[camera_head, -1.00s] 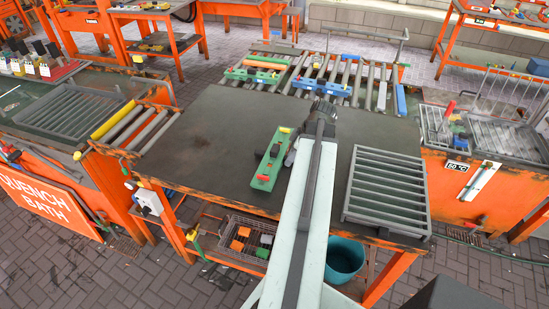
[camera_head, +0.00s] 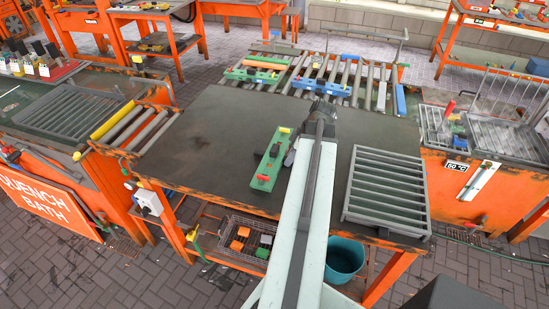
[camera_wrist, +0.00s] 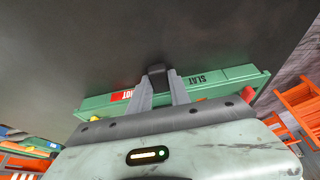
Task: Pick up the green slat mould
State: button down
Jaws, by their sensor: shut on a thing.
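The green slat mould (camera_head: 264,176) is a long narrow green bar with a yellow end and a red block, on or just above the dark table top, left of my arm. In the wrist view the mould (camera_wrist: 228,76) runs across the picture, with SLAT lettering and a red HOT label. My gripper (camera_wrist: 157,80) is shut on the mould at a black block near its middle. In the head view my arm partly hides the gripper. I cannot tell whether the mould has left the table.
A grey slatted rack (camera_head: 386,190) lies to the right on the table (camera_head: 215,140). A roller conveyor (camera_head: 345,80) with other coloured moulds is at the far edge. A wire basket (camera_head: 238,238) and a teal bucket (camera_head: 345,256) are below. The table's left part is clear.

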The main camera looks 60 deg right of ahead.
jog(key=shift+r, duration=0.1)
notch_tip(320, 180, up, 10)
jog(key=p, duration=1)
